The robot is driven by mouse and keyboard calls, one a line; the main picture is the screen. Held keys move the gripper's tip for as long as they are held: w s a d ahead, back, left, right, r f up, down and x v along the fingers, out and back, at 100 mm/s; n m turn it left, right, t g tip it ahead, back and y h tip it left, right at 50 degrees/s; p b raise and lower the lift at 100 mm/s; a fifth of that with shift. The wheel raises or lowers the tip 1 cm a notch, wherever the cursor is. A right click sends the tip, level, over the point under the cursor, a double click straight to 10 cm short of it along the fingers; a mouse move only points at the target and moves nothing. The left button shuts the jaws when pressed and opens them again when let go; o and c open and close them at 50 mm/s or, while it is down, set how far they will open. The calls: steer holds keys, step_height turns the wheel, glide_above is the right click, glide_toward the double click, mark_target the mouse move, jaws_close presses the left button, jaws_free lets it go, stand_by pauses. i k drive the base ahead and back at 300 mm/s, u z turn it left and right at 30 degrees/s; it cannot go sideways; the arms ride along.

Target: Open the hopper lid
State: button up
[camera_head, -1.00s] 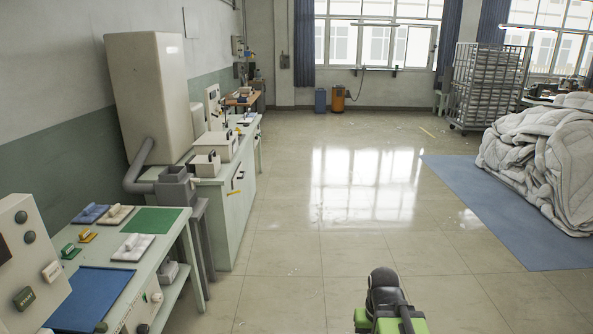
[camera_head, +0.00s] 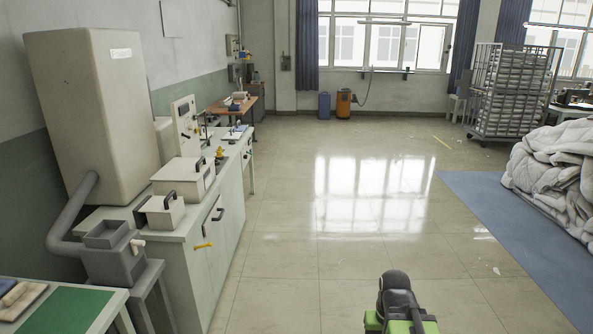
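A tall beige bin (camera_head: 95,115) with small unreadable lettering stands on the left bench. A thick grey pipe (camera_head: 75,215) runs from its base to a grey box-shaped hopper (camera_head: 113,262) on a grey stand. The hopper's top looks like a shallow recess; I cannot tell whether a lid covers it. Two white boxes with black handles stand beside it, a small one (camera_head: 163,216) and a larger one (camera_head: 183,178). Both look closed. My black and green arm shows at the bottom right of centre, apart from all of these. My gripper's fingers are not visible.
A pale green bench (camera_head: 222,215) runs along the left wall. A table with a green mat (camera_head: 65,312) is at the near left. Duvet heaps (camera_head: 555,170) lie on a blue mat (camera_head: 490,215) at right, before a wire trolley (camera_head: 508,92). The middle floor is clear.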

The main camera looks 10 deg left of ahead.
mark_target(179, 169)
steer(key=u, duration=0.55)
steer(key=i, duration=1.95)
steer(key=u, duration=0.65)
